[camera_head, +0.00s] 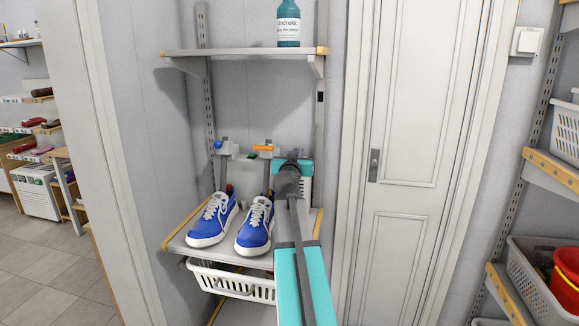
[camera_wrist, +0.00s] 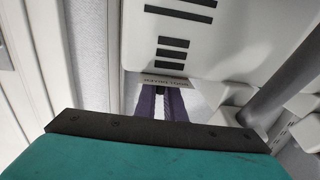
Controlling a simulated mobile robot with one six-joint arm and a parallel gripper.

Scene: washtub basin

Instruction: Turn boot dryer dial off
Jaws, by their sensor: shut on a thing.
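The white boot dryer (camera_head: 305,188) stands on the lower shelf behind the shoes, with its vent slots partly showing beside my arm. In the wrist view the dryer (camera_wrist: 230,50) fills the top, with dark slots and a small printed label. My gripper (camera_wrist: 163,104) reaches up to the dryer just below that label. Its two dark fingers are close together and shut on the dial. The dial itself is hidden between and behind the fingers, so its setting cannot be read. In the head view my arm covers the gripper's fingertips.
Two blue sneakers (camera_head: 209,220) with white soles stand on the shelf (camera_head: 196,251) left of my arm. A white basket (camera_head: 232,283) hangs below. A teal bottle (camera_head: 288,24) stands on the upper shelf (camera_head: 240,52). A closed white door (camera_head: 410,130) is to the right.

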